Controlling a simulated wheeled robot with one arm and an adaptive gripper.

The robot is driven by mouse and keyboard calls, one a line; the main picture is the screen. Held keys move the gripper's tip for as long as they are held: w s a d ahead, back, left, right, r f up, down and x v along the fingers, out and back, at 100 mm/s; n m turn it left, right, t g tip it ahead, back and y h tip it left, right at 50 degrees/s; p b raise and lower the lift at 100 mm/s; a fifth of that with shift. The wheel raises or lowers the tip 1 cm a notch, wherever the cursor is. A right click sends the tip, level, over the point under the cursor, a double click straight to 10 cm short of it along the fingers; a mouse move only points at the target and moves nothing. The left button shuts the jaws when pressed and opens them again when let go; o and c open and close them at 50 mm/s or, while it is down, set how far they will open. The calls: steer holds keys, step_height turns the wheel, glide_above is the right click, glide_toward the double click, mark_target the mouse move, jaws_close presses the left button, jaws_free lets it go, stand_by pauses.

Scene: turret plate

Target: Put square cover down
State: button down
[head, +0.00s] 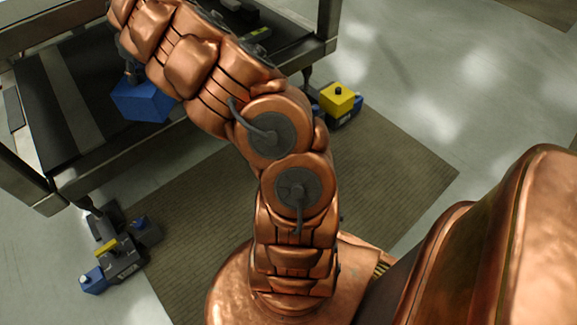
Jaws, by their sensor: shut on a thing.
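A blue block-like piece (143,101), which looks like the square cover, shows at the upper left, over the dark table top. My gripper (132,76) is a small dark shape at its top, mostly hidden behind my copper arm. The gripper is shut on the blue piece. The arm covers the piece's right side. I cannot tell whether its underside touches the table or hangs a little above it.
The dark table (50,115) has a raised metal frame and a lighter strip. At its legs on the floor stand a grey, blue and yellow device (120,250) and a yellow-topped one (338,99). A brown mat (190,235) lies below.

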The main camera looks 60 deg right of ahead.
steer(key=s+d+f+m+p, duration=0.1)
steer(key=s+d+f+p, duration=0.2)
steer(key=s+d+f, duration=0.5)
steer(key=s+d+f+p, duration=0.2)
steer(key=s+d+f, duration=0.3)
steer(key=f, duration=0.4)
steer(key=s+a+f+n+b, duration=0.1)
steer(key=s+a+f+b, duration=0.3)
steer(key=f, duration=0.7)
steer(key=s+a+f+b, duration=0.2)
steer(key=s+f+b, duration=0.35)
steer(key=f, duration=0.55)
steer(key=s+a+f+n+b, duration=0.15)
steer(key=s+f+b, duration=0.35)
steer(key=f, duration=0.7)
steer(key=w+d+f+b, duration=0.1)
steer(key=w+d+f, duration=0.3)
steer(key=w+d, duration=0.6)
steer(key=shift+w+d+f+m, duration=0.2)
steer(key=shift+w+d+m, duration=0.15)
steer(key=shift+w, duration=0.3)
steer(key=shift+f, duration=0.2)
steer(key=c, duration=0.8)
jaws_free()
